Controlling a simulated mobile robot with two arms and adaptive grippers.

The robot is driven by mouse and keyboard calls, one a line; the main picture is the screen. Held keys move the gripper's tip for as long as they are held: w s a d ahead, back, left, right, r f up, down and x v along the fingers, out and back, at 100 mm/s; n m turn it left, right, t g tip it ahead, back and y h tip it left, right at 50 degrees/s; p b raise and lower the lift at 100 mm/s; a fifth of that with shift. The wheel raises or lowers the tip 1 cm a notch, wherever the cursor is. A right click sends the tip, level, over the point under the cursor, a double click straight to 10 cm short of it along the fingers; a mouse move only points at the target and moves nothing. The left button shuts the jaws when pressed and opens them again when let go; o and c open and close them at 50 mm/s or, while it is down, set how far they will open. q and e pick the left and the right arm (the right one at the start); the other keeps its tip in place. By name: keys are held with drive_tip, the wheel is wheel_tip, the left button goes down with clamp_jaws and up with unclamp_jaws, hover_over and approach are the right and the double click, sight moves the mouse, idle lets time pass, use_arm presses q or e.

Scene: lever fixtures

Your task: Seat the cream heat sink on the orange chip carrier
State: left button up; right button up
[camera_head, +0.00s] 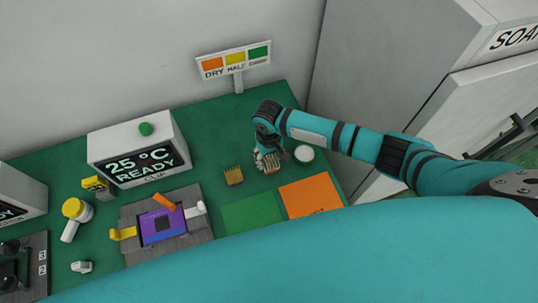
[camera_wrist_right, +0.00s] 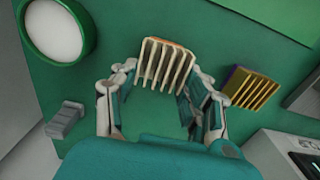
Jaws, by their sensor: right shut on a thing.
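The cream heat sink (camera_wrist_right: 165,64), with several upright fins, is between the fingertips of my right gripper (camera_wrist_right: 163,78), which is shut on it. It also shows, partly hidden by the gripper, in the head view (camera_head: 271,168). A grey fixture (camera_head: 130,252) stands left of it, holding a purple-blue board (camera_head: 157,232) with a dark square in the middle. An orange lever (camera_head: 164,202) lies at its back edge, with a yellow lever (camera_head: 124,234) at left and a white lever (camera_head: 195,210) at right. My left gripper is out of view.
A gold heat sink (camera_head: 233,176) stands just left of my right gripper. A round white-topped container (camera_head: 304,153) is close on the right. Green (camera_head: 252,212) and orange (camera_head: 311,197) mats lie in front. A "25 °C READY" box (camera_head: 140,150) stands behind the fixture.

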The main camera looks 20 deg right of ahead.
drive_tip(key=shift+f, duration=0.25)
drive_tip(key=o, duration=1.2)
drive_tip(key=shift+o, duration=0.3)
drive_tip(key=o, duration=0.4)
drive_tip(key=shift+o, duration=0.2)
drive_tip(key=shift+r, duration=0.1)
drive_tip(key=shift+r+p, duration=2.3)
drive_tip(key=shift+p, duration=0.2)
drive_tip(key=shift+r, duration=1.1)
